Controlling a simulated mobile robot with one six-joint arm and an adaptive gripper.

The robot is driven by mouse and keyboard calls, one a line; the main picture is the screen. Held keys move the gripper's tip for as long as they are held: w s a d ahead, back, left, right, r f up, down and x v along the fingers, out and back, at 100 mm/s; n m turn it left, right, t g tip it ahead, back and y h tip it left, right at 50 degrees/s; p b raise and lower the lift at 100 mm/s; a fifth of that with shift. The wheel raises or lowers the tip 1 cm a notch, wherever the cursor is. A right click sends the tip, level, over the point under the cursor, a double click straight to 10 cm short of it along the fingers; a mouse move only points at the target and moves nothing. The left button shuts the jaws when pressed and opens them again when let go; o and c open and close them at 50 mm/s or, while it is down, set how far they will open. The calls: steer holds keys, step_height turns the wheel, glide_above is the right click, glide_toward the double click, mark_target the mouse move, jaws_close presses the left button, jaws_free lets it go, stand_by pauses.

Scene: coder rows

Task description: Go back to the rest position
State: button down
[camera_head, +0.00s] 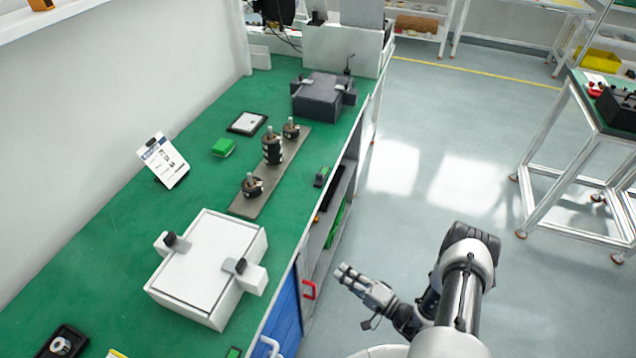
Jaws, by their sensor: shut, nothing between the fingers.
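My gripper (343,272) is at the lower middle of the head view, over the open floor just right of the green workbench (120,225). Its fingers are shut and hold nothing. My arm is folded at the lower right.
A metal-framed table (563,145) stands right. The floor (450,130) between is clear.

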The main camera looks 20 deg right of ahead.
steer(key=a+r+n+g+y, duration=0.1)
steer(key=a+r+n+g, duration=0.3)
steer(key=r, duration=0.5)
steer(key=s+a+r+n+g+y, duration=0.1)
steer(key=a+r+n+g, duration=0.1)
steer(key=r+g, duration=0.5)
steer(key=a+r+n+g+y, duration=0.1)
steer(key=a+r+n+g, duration=0.25)
steer(key=r, duration=0.85)
steer(key=s+d+r+t+h, duration=0.1)
steer(key=s+r+t+h, duration=0.1)
steer(key=s+r+h, duration=0.4)
steer(key=s+d+r+n+t+h, duration=0.1)
steer(key=s+r+t+h, duration=0.1)
steer(key=s+r+h, duration=0.5)
steer(key=shift+s+d+r, duration=0.35)
steer(key=shift+s+r, duration=1.75)
steer(key=shift+s, duration=0.65)
steer(key=shift+n, duration=0.25)
